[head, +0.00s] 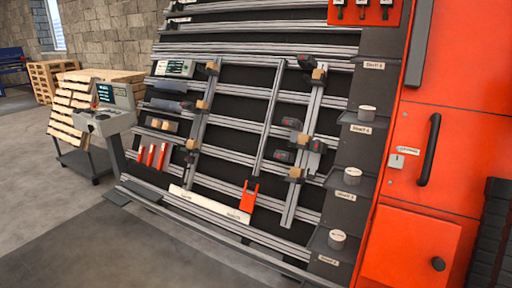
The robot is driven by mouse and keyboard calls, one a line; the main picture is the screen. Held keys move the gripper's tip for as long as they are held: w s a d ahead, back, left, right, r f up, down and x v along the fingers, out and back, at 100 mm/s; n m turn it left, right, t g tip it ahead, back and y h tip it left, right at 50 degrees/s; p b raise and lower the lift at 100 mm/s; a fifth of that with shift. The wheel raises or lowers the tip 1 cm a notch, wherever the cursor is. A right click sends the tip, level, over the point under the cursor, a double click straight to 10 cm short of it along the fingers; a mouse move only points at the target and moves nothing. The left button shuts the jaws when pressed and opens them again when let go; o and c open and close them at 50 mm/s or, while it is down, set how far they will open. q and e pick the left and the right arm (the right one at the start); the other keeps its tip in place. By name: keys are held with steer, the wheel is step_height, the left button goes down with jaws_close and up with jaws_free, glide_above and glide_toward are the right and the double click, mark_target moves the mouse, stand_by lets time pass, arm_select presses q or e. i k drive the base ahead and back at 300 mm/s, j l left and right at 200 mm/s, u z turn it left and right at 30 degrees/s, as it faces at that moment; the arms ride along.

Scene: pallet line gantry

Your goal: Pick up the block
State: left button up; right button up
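Several small tan blocks sit on the tilted rail rack, and I cannot tell which one the task means. On the right-hand upright rails are an upper block (318,73), a middle block (303,138) and a lower block (295,172), next to dark tool-like parts. On the left-hand upright are a top block (212,65), a middle block (202,104) and a lower block (192,144). Tan pieces (167,126) also lie on a dark holder at the rack's left. Neither of my grippers is in view.
A red cabinet (450,130) with a black handle stands at the right. Labelled shelves with white cylinders (348,175) run beside it. A console (108,115) stands left of the rack; a cart with pallets (75,115) is behind it. Grey floor (110,245) in front is clear.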

mark_target(302, 139)
steer(key=i+j+z, duration=0.2)
steer(key=z, duration=0.15)
steer(key=i+j+z, duration=0.2)
steer(key=z, duration=0.15)
steer(key=i+j+z, duration=0.3)
steer(key=j+z, duration=0.3)
steer(key=i+j+z, duration=0.15)
steer(key=j+z, duration=0.15)
steer(key=j, duration=0.25)
